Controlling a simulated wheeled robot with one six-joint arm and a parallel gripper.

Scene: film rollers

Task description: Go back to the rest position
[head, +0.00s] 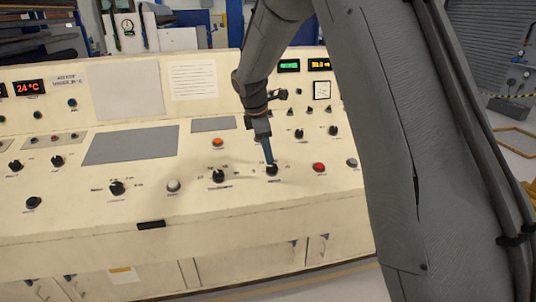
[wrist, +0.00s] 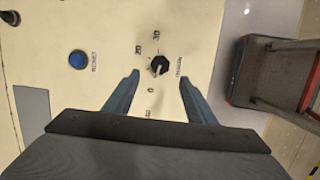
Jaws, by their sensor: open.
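My gripper (head: 269,160) is above the sloped cream control panel (head: 240,237) in the head view, its tip close to a black knob (head: 272,171). In the wrist view, the two blue fingers of my gripper (wrist: 160,76) are apart, with nothing held between them. A black knob (wrist: 159,65) with a white pointer shows in the gap between the fingertips, with a printed number scale around it. I cannot tell whether the fingers touch it, or whether it is the same knob as in the head view.
An orange button (head: 218,142) and a red button (head: 319,167) sit on the panel in the head view. Several other knobs surround them. The wrist view shows a blue button (wrist: 78,60) to the left and a dark, red-edged object (wrist: 265,75) beyond the panel edge.

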